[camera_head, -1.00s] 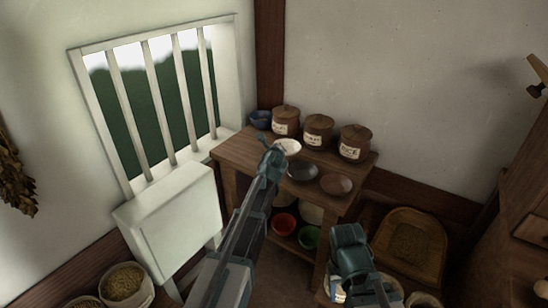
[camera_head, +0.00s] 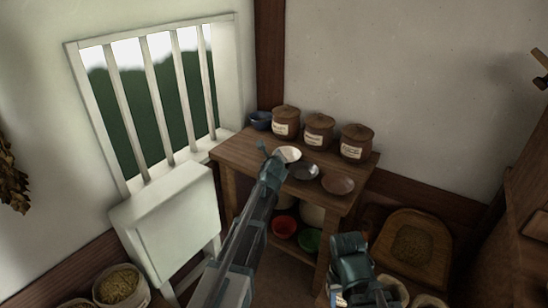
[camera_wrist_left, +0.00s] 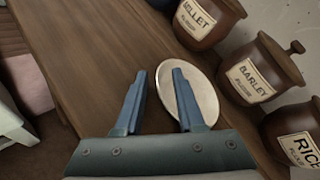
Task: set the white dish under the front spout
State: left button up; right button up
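The white dish (camera_head: 288,154) is shallow and round and sits on the wooden table, just behind the dark grey bowl. In the left wrist view the white dish (camera_wrist_left: 205,88) lies at the right finger, which covers part of its left side. My left gripper (camera_head: 264,149) is at the dish's left side. In the left wrist view its two fingers (camera_wrist_left: 160,80) stand apart. The dish's near rim shows in the gap, but I cannot tell whether a finger touches it. My right gripper (camera_head: 350,262) is low in front of the table; its fingers are unclear. I see no spout.
Lidded labelled jars (camera_head: 319,131) line the table's back, beside a blue bowl (camera_head: 260,120). A dark grey bowl (camera_head: 303,171) and a brown bowl (camera_head: 338,184) sit near the front edge. Red (camera_head: 285,227) and green (camera_head: 309,240) bowls are on the shelf below. The table's left part is bare.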

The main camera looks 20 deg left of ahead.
pick_arm(q)
jog(key=shift+r, duration=0.15)
jog(key=p+v, duration=0.4)
jog(key=v, duration=0.8)
